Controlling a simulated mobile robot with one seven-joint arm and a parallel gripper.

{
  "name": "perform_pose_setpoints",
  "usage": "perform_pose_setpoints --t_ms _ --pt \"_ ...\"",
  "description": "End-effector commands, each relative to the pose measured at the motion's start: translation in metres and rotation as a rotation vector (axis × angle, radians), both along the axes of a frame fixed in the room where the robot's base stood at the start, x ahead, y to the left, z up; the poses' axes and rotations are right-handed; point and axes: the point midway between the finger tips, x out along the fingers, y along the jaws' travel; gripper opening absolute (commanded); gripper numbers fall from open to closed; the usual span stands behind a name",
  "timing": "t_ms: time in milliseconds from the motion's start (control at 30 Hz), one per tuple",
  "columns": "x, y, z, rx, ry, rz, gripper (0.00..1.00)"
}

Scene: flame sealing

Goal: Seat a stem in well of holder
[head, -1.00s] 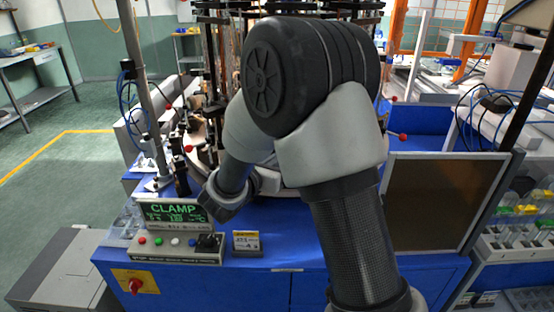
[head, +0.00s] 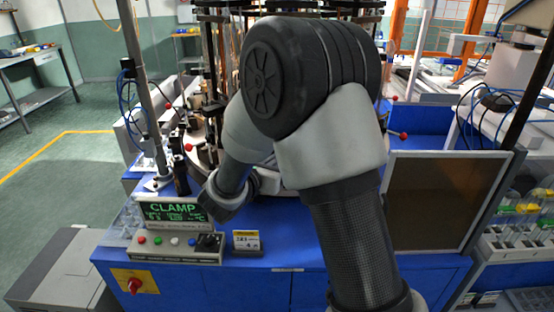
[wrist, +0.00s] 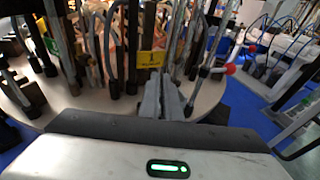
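In the wrist view my gripper (wrist: 168,100) points at the round pale turntable (wrist: 95,108) of the machine. Its two grey fingers lie close together and look shut. I cannot make out a stem between them. Several upright rods and dark holders (wrist: 122,82) stand on the turntable around and beyond the fingertips. I cannot tell which holder has the well. In the head view my arm (head: 330,150) covers the middle of the machine and hides the gripper and the place it reaches.
A yellow tag (wrist: 151,58) hangs just beyond the fingers. A red ball knob (wrist: 230,69) stands to the right. In the head view a control box with a green CLAMP display (head: 174,212) sits on the blue bench front (head: 250,284). A brown framed panel (head: 440,205) stands at right.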

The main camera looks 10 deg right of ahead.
Motion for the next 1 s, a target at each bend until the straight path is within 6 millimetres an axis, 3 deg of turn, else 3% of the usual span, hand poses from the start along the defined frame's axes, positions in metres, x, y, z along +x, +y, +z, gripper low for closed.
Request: perform_pose_setpoints --t_ms 1000 --pt "0.0 0.0 -0.012 0.0 0.0 0.0 0.0"
